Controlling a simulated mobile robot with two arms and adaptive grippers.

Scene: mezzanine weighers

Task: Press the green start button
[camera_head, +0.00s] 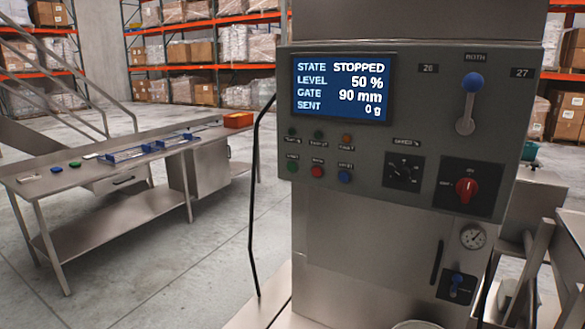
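The green start button (292,166) is the leftmost in the lower row of buttons on the grey control panel (400,220). A red button (317,171) and a blue button (345,176) stand to its right. The panel's screen (341,88) reads STATE STOPPED, LEVEL 50 %, GATE 90 mm, SENT 0 g. Small indicator lamps sit above the buttons, two dark green and one orange. Neither of my grippers is in view, and nothing covers the button.
The panel also carries a blue-knobbed lever (466,110), a black dial (403,173) and a red rotary switch (466,190). A steel table (90,176) with blue trays stands at left.

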